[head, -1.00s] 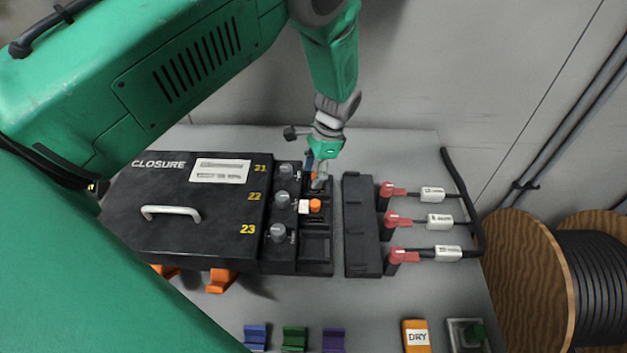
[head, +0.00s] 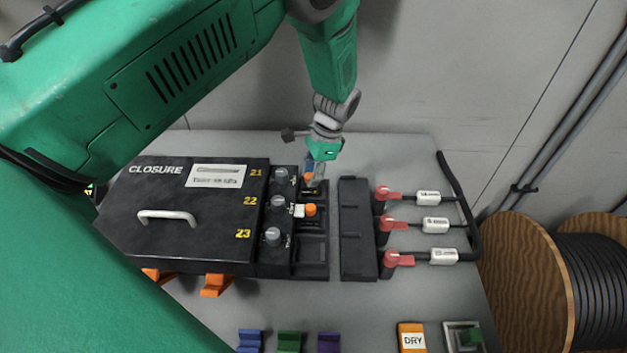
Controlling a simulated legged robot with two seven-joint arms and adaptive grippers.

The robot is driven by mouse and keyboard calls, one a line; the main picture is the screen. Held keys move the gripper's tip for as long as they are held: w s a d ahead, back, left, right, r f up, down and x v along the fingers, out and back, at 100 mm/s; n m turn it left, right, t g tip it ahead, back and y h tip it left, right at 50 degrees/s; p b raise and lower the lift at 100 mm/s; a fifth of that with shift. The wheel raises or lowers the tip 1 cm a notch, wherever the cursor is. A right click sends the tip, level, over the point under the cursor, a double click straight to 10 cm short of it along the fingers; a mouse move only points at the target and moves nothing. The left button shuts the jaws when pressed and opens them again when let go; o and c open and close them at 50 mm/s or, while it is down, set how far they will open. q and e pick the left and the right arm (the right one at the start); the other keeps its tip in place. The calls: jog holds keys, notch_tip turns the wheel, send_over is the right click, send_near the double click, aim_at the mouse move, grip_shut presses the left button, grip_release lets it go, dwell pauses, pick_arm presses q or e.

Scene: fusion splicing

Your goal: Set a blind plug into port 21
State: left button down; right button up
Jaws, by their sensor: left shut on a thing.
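The black closure box (head: 200,240) lies on the bench with yellow labels 21, 22 and 23 along its right side. A row of ports in a black strip (head: 311,250) runs beside the grey knobs. My left gripper (head: 316,183) points down at the top port, level with label 21. A white and orange piece (head: 309,210) sits at port 22. My right gripper is not in view.
A black ribbed bar (head: 358,235) stands right of the ports, then several red-ended cables (head: 390,224) with white tags. Coloured blocks (head: 291,342) and an orange DRY box (head: 411,338) lie at the front. Cable reels (head: 520,270) stand at the right.

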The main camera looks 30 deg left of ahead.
aim_at(312, 174)
pick_arm(q)
jog(key=r, duration=0.7)
jog(key=shift+d+r+b, duration=0.2)
jog(key=shift+r+b, duration=0.1)
jog(key=shift+w+a+f+b, duration=0.15)
jog(key=shift+f+b, duration=0.3)
jog(key=shift+f, duration=0.25)
notch_tip(312, 174, down, 6)
jog(key=b, duration=0.2)
jog(key=shift+w+r+b, duration=0.1)
jog(key=shift+r+b, duration=0.05)
jog(key=shift+b, duration=0.2)
jog(key=shift+f, duration=0.55)
jog(key=shift+f+b, duration=0.35)
jog(key=shift+f, duration=0.15)
jog(key=c, duration=1.3)
grip_release()
